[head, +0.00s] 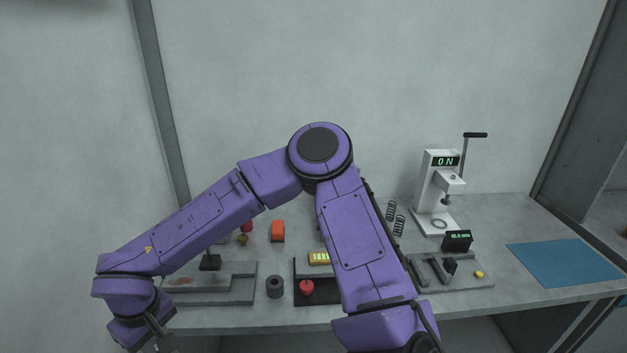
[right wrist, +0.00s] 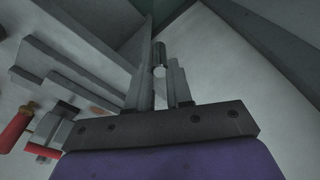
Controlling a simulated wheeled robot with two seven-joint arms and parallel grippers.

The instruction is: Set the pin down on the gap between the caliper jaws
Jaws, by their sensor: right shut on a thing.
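The pin (right wrist: 159,52) is a short grey cylinder between the fingertips of my right gripper (right wrist: 161,72), which is shut on it. In the head view my right arm folds across the picture, and its gripper (head: 163,340) hangs low at the left, by the front edge of the table. The pin cannot be made out there. The caliper jaws (head: 441,268) lie on a grey plate (head: 470,285) at the right of the table, with a small black display (head: 457,240) behind. They are far from my right gripper. The gap between them is too small to judge. My left gripper is not in view.
A grey stepped tray (head: 235,290) is close to my right gripper. A dark cylinder (head: 275,287) and a black tray with a red piece (head: 306,287) stand beside it. A white press (head: 436,190), springs (head: 398,225) and a blue mat (head: 565,262) are to the right.

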